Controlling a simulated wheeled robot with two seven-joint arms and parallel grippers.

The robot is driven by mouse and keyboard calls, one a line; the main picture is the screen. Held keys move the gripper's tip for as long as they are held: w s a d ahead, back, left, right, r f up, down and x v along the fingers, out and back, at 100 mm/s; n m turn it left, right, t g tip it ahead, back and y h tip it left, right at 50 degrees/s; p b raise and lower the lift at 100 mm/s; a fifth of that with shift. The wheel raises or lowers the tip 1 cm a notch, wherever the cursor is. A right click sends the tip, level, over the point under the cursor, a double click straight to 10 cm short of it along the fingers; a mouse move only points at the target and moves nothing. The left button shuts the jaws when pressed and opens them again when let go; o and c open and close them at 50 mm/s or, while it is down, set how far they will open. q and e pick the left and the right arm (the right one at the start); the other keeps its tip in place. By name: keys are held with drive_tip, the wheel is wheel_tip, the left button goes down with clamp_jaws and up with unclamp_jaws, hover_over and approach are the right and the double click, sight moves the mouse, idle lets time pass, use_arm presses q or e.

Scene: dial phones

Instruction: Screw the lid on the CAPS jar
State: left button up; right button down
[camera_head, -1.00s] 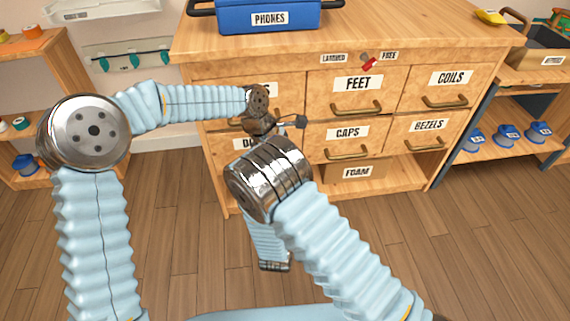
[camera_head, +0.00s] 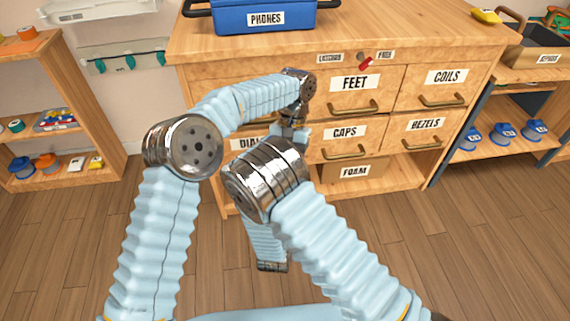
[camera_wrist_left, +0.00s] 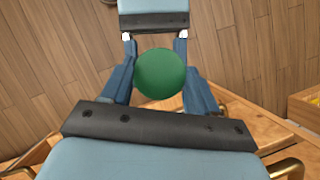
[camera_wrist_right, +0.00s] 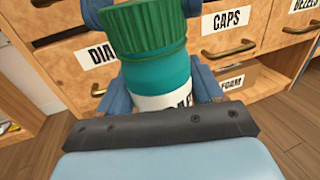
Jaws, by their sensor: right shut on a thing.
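A teal jar (camera_wrist_right: 160,76) with a ribbed green lid (camera_wrist_right: 146,24) on top stands in my right gripper (camera_wrist_right: 162,90) in the right wrist view. Its white label is partly hidden behind the palm, so I cannot read it fully. My right gripper is shut on the jar. In the left wrist view the round green lid (camera_wrist_left: 160,74) lies between the fingers of my left gripper (camera_wrist_left: 160,75), which are spread on either side of it, seemingly apart from it. How tightly the lid sits on the jar does not show. In the head view my wrists mostly hide the jar.
A wooden cabinet stands ahead, with labelled drawers including CAPS (camera_head: 345,132), FEET (camera_head: 355,83) and COILS (camera_head: 447,77). A blue PHONES case (camera_head: 265,17) is on its top. A FOAM box (camera_head: 355,171) sits below. Shelves flank both sides; the floor is clear.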

use_arm(q)
drive_tip(key=o, duration=0.4)
drive_tip(key=shift+o, duration=0.2)
drive_tip(key=shift+r, duration=2.3)
drive_tip(key=shift+c, duration=0.4)
drive_tip(key=shift+r+n+t, duration=0.35)
drive_tip(key=shift+n+t, duration=0.15)
drive_tip(key=shift+n, duration=0.5)
drive_tip(key=n, duration=0.2)
drive_tip(key=r+n+t+h, duration=0.1)
drive_tip(key=shift+s+d+n+t, duration=0.1)
drive_tip(key=shift+n+t, duration=0.2)
drive_tip(key=shift+n, duration=0.1)
drive_tip(key=n+t, duration=0.1)
drive_tip(key=n, duration=0.1)
drive_tip(key=r+n+h, duration=0.1)
drive_tip(key=n, duration=0.1)
drive_tip(key=shift+s+a+t, duration=0.15)
drive_tip(key=shift+a+t, duration=0.05)
drive_tip(key=shift+t, duration=0.2)
